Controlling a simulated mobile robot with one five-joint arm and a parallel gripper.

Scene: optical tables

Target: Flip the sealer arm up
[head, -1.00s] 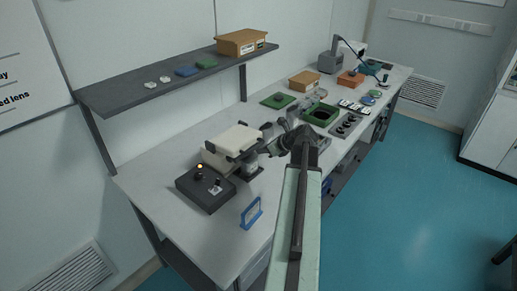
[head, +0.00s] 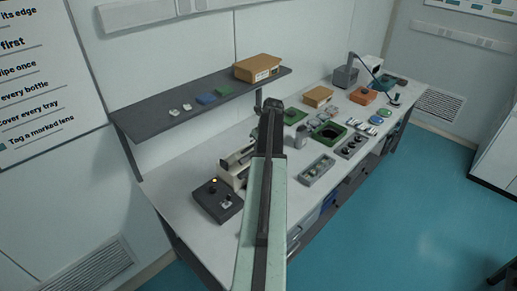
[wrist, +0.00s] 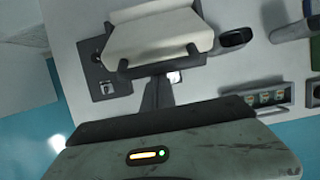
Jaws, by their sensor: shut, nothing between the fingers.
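The sealer has a cream block (wrist: 160,34) with a dark bar and two short prongs along its near side, in the wrist view. Its dark control box (wrist: 105,85) is to the left. In the head view the cream block (head: 235,163) is partly hidden by my arm, and the control box (head: 218,200) shows a lit orange lamp. I cannot tell how far the sealer arm is raised. My gripper (wrist: 158,82) is shut and empty at the near side of the cream block. I cannot tell if it touches.
A shelf (head: 190,118) with small boxes runs along the wall behind the sealer. Trays, a green holder (head: 328,133) and an orange box (head: 362,95) stand further right on the table. A dark oval-topped item (wrist: 233,38) is right of the sealer.

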